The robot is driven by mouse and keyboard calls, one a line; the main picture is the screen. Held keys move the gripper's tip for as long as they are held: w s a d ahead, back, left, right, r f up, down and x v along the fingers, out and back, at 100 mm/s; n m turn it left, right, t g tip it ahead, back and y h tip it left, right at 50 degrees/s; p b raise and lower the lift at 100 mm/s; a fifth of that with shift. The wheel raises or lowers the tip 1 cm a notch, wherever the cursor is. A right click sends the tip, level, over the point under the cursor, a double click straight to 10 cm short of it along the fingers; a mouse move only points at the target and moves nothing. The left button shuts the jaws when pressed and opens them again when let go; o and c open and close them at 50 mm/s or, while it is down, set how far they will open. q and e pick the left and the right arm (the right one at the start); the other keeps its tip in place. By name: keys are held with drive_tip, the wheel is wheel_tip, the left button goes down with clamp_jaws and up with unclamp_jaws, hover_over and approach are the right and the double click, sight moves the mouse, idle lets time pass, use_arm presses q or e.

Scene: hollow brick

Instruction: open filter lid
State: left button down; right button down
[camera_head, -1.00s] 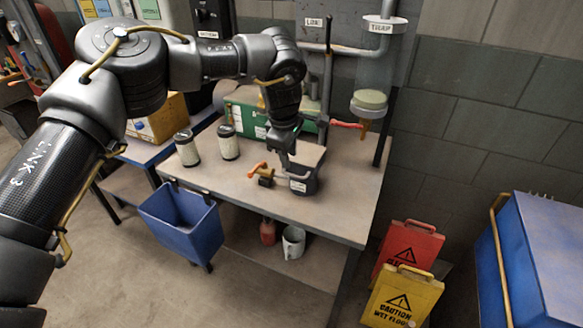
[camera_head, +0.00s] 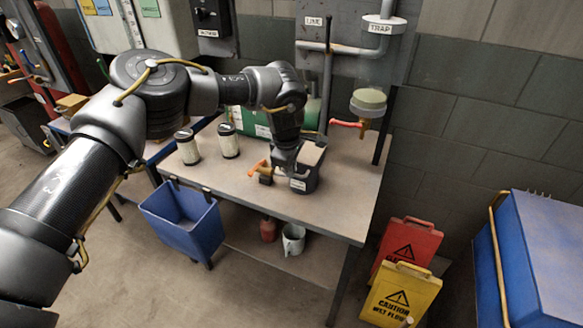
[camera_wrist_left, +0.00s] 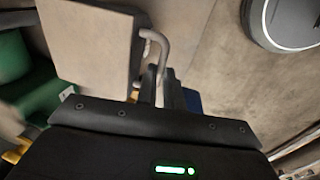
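The filter housing (camera_head: 304,183) is a dark box with a white label, standing on the workbench. Its tan lid (camera_head: 314,153) is partly hidden by my left gripper (camera_head: 285,166). In the left wrist view the lid (camera_wrist_left: 88,40) fills the upper left, with a grey bent handle (camera_wrist_left: 163,42) at its edge. My left gripper's fingers (camera_wrist_left: 160,86) are close together, with the lower end of the handle between them. They look shut on it. A valve with an orange handle (camera_head: 258,167) sits just left of the housing. My right gripper is not in view.
Two filter cartridges (camera_head: 187,148) (camera_head: 229,141) stand on the workbench (camera_head: 235,184) at left. A green case (camera_head: 255,122) is behind. A clear trap with a red-handled valve (camera_head: 347,124) hangs at the back right. A blue bin (camera_head: 181,222) hangs at the front. The bench's right side is clear.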

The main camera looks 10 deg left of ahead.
sight(299, 159)
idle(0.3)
use_arm(q)
drive_tip(key=shift+r, duration=0.1)
drive_tip(key=shift+w+r+p, duration=0.15)
drive_tip(key=shift+r+p, duration=0.2)
drive_tip(key=shift+r, duration=0.15)
drive_tip(key=w+r+p, duration=0.1)
drive_tip(key=r+p, duration=0.1)
drive_tip(key=w+d+r+p, duration=0.1)
drive_tip(key=r, duration=0.1)
drive_tip(key=w+r+p, duration=0.1)
drive_tip(key=r+p, duration=0.1)
drive_tip(key=shift+w+d+r+p, duration=0.2)
drive_tip(key=shift+w+r+p, duration=0.05)
drive_tip(key=shift+r+p, duration=0.05)
drive_tip(key=shift+w+d+r+p, duration=0.2)
drive_tip(key=shift+w+r+p, duration=0.05)
drive_tip(key=shift+w+p, duration=0.25)
drive_tip(key=shift+f, duration=0.1)
